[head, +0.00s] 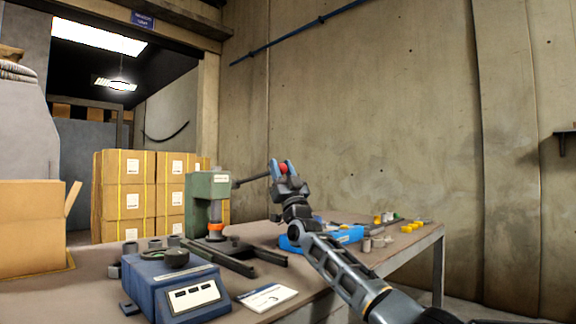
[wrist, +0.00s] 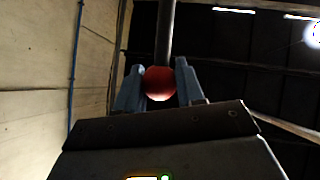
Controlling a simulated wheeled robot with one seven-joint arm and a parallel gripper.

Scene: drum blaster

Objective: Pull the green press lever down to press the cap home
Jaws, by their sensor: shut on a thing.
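The green press (head: 209,200) stands on the workbench in the head view. Its dark lever (head: 252,180) sticks out to the right and slopes slightly up, ending in a red ball knob (head: 283,168). My gripper (head: 284,166) is at the lever's end, its blue fingers on either side of the knob. In the wrist view the red knob (wrist: 160,83) sits between the two fingers (wrist: 158,88), with the dark lever rod (wrist: 165,35) running up from it. An orange part (head: 215,228) is under the press head; the cap's seating is too small to tell.
A blue scale (head: 178,287) and a white card (head: 266,297) are at the front of the workbench (head: 120,262). A blue tray (head: 345,235) and small yellow parts (head: 412,227) lie to the right, beyond my arm. Cardboard boxes (head: 128,190) are stacked behind.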

